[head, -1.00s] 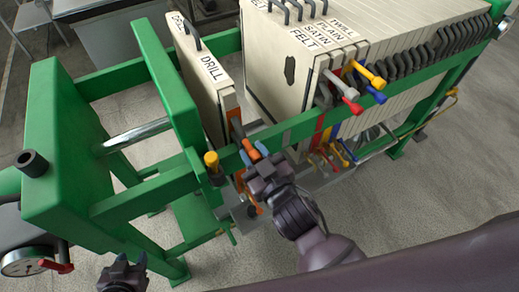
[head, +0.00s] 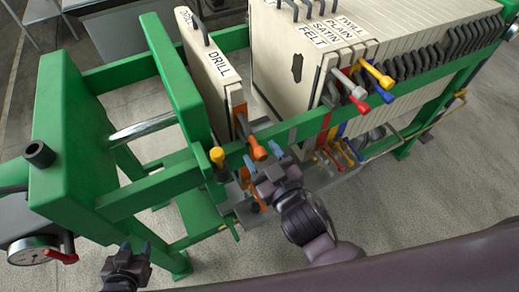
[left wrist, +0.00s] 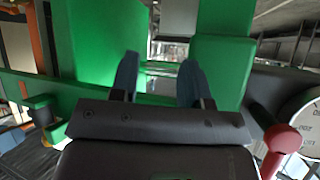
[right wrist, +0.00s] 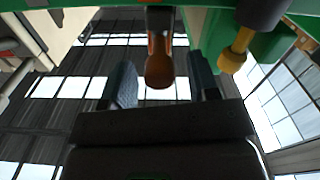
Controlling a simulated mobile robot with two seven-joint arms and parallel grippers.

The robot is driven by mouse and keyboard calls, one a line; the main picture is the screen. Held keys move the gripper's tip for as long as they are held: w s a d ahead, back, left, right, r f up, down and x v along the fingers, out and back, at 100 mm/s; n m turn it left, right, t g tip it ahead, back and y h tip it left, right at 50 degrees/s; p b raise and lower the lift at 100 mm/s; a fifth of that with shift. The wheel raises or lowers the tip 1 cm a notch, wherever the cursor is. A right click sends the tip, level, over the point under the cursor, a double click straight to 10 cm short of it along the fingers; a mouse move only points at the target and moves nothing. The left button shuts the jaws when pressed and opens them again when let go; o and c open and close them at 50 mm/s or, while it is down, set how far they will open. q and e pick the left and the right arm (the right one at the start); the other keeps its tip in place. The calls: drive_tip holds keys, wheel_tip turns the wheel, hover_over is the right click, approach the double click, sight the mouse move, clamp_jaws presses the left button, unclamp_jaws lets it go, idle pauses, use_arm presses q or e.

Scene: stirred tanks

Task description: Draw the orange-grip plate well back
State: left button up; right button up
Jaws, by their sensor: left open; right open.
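The orange-grip plate (head: 218,68) is a cream plate labelled DRILL, standing upright between the green end block and the stack of other plates. Its orange grip (head: 258,151) sticks out over the near green rail. My right gripper (head: 264,157) is open, its blue fingertips just at the grip. In the right wrist view the orange grip (right wrist: 160,62) lies between the two spread fingers, with gaps at both sides. My left gripper (head: 136,248) is open and empty low at the left, below the green frame; its fingers (left wrist: 158,75) face green beams in the left wrist view.
Plates labelled FELT, SATIN, PLAIN and TWILL (head: 335,45) stand packed to the right, with white, red, yellow and blue grips. A yellow-ended dark knob (head: 217,157) sits close left of the orange grip. A gauge (head: 35,250) with a red lever is at far left.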

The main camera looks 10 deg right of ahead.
drive_tip(key=v, duration=0.9)
idle(0.4)
drive_tip(key=s+d+f+m+g+h, duration=0.3)
drive_tip(key=d+f+m+g+h, duration=0.2)
drive_tip(key=d+f, duration=1.3)
drive_tip(key=shift+s+d+g+h, duration=0.25)
drive_tip(key=shift+d+g+h, duration=0.2)
drive_tip(key=shift+g+h, duration=0.05)
drive_tip(key=shift+c, duration=1.2)
